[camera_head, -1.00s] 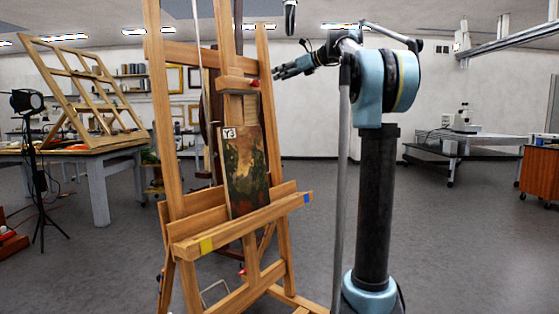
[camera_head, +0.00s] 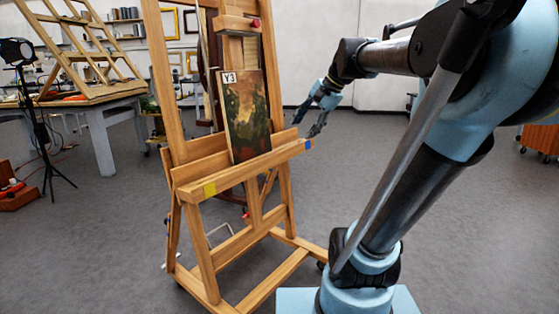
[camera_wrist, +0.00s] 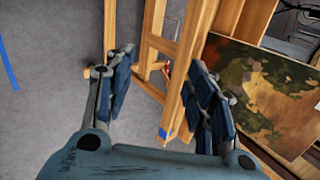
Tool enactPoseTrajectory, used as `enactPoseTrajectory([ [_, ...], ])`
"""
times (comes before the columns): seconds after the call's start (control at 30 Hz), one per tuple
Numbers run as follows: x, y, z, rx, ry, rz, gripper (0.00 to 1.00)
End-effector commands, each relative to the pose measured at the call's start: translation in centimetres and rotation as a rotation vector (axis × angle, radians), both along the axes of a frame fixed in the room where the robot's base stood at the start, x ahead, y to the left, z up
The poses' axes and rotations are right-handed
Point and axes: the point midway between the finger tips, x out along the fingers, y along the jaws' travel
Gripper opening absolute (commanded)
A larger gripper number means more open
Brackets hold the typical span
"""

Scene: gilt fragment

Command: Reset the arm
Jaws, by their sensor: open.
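My gripper (camera_head: 318,112) is open and empty, just right of the easel's ledge in the head view. In the wrist view its two blue fingers stand apart (camera_wrist: 155,95), with parts of the easel and grey floor showing between and beyond them. A small dark painting (camera_head: 246,115) labelled Y3 stands on the ledge of the wooden easel (camera_head: 250,168), leaning back. The painting also shows at the right of the wrist view (camera_wrist: 262,88), beyond the right finger. I cannot see any contact between the gripper and the painting or easel.
The easel's ledge has a yellow mark and a blue mark at its ends. A table with a wooden frame (camera_head: 90,52) stands at the back left. A lamp on a tripod (camera_head: 38,118) is at far left. The floor (camera_head: 450,215) right of my arm is clear.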

Motion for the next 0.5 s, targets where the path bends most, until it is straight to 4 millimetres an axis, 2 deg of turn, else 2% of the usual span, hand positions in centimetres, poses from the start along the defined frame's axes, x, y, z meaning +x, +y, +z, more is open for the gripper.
enactPoseTrajectory([
  [0.03,-1.8,-0.7,-2.5,-0.055,-0.012,0.047,0.50],
  [0.3,-10.7,-5.2,-15.4,-0.361,-0.059,0.342,0.50],
  [0.4,-13.7,-7.0,-19.8,-0.462,-0.062,0.450,0.50],
  [0.5,-16.1,-8.4,-23.4,-0.544,-0.060,0.541,0.50],
])
